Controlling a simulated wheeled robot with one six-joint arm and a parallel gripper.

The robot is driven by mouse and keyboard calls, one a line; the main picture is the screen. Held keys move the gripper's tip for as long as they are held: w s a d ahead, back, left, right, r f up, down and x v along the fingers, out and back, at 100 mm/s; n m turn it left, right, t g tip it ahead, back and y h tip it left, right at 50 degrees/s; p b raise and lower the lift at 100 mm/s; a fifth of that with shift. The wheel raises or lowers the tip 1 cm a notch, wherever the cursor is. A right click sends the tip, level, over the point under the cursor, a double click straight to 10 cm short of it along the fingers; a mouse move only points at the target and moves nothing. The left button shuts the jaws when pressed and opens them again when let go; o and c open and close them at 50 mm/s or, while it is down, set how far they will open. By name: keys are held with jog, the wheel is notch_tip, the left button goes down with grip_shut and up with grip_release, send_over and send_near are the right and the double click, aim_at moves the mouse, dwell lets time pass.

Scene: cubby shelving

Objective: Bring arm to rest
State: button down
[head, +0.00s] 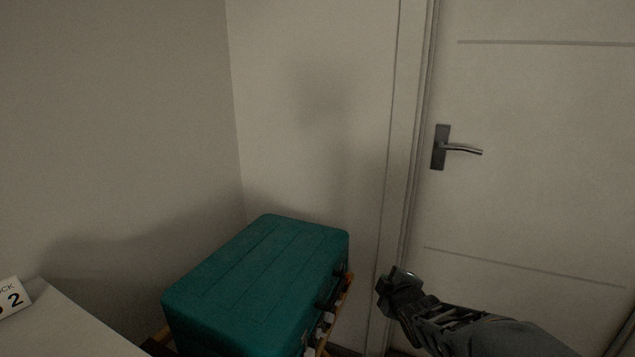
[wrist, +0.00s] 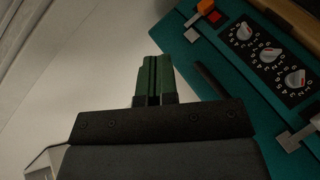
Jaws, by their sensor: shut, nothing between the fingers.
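My gripper (head: 393,281) shows at the lower right of the head view, at the end of my arm, in front of the door frame and to the right of a teal case. In the wrist view its two green fingers (wrist: 154,76) are together, with nothing held between them. The fingers appear apart from the case. My arm reaches in from the bottom right of the head view.
The teal case (head: 262,270) rests on a wooden support; its panel with several dials (wrist: 268,55) shows in the wrist view. A closed door (head: 540,200) with a handle (head: 441,148) stands at right.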

jog(key=s+r+m+g+p, duration=0.5)
jog(key=s+r+m+p, duration=0.2)
jog(key=s+r+p, duration=0.3)
jog(key=s+a+r+m+g+p, duration=0.1)
jog(key=s+r+m+g+p, duration=0.4)
jog(key=s+r+p, duration=0.5)
notch_tip(320, 180, up, 6)
jog(key=m+p, duration=0.1)
jog(key=p, duration=0.4)
jog(key=shift+s+a+m+h, duration=0.2)
jog(key=shift+s+m+h, duration=0.05)
jog(key=shift+m+h, duration=0.15)
